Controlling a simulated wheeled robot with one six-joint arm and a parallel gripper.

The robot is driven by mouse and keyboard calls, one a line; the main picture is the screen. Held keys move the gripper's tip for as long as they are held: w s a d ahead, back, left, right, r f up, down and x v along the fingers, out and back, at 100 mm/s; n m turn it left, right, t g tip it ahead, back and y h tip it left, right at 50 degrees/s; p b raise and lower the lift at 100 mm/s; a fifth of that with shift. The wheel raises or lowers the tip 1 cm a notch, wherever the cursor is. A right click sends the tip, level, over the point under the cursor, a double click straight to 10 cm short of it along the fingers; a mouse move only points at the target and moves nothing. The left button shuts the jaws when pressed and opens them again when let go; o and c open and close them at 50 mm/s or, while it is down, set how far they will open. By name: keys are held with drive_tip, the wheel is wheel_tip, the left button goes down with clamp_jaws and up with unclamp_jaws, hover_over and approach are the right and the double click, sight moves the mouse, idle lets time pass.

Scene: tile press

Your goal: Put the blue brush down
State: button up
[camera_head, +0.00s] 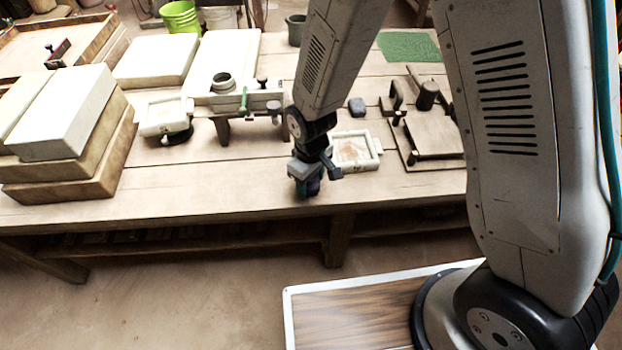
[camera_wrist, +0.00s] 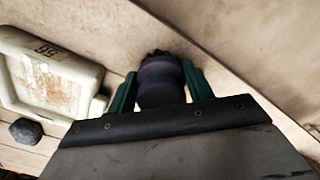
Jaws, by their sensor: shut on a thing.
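My gripper (camera_head: 314,174) is over the front edge of the wooden workbench (camera_head: 240,190). In the wrist view its two green fingers (camera_wrist: 160,90) are shut on the blue brush (camera_wrist: 162,78), a dark blue ribbed handle with a dark end. In the head view the brush (camera_head: 311,186) is a small dark blue shape under the gripper, mostly hidden by it. Whether the brush touches the bench top cannot be told.
A white square mould (camera_head: 372,152) marked 56 in the wrist view (camera_wrist: 45,80) lies close beside the gripper. A dark grey lump (camera_head: 357,106) lies behind it. A wooden press board (camera_head: 435,140) stands right, white blocks (camera_head: 65,115) left. Bare bench lies left of the gripper.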

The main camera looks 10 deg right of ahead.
drive_tip(key=shift+f, duration=0.1)
drive_tip(key=o, duration=1)
